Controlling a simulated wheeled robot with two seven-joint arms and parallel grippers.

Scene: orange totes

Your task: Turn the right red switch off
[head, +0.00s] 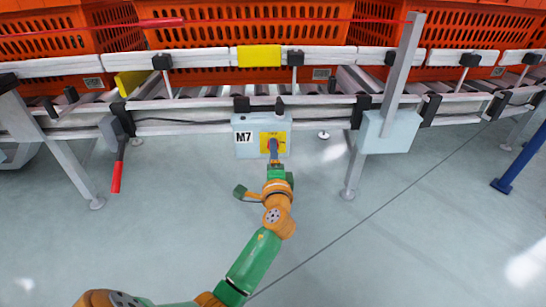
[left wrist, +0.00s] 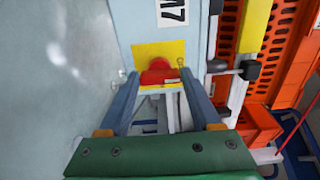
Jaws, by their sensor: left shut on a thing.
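A light blue-grey control box (head: 244,150) labelled M7 hangs on the conveyor frame. It carries a yellow plate (head: 283,137), which also shows in the left wrist view (left wrist: 146,52). The red switch (left wrist: 158,73) sits on this plate; in the head view my gripper mostly hides it. My left gripper (head: 272,147) reaches the front of the box. In the left wrist view, its two fingers (left wrist: 160,82) stand on either side of the red switch and are shut on it. The exact switch position is hard to tell. My right gripper is not in view.
Orange totes (head: 245,35) stand on the roller conveyor behind. A second blue-grey box (head: 391,132) with a grey post is to the right. A lever with a red grip (head: 116,178) hangs at left. The floor in front is clear.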

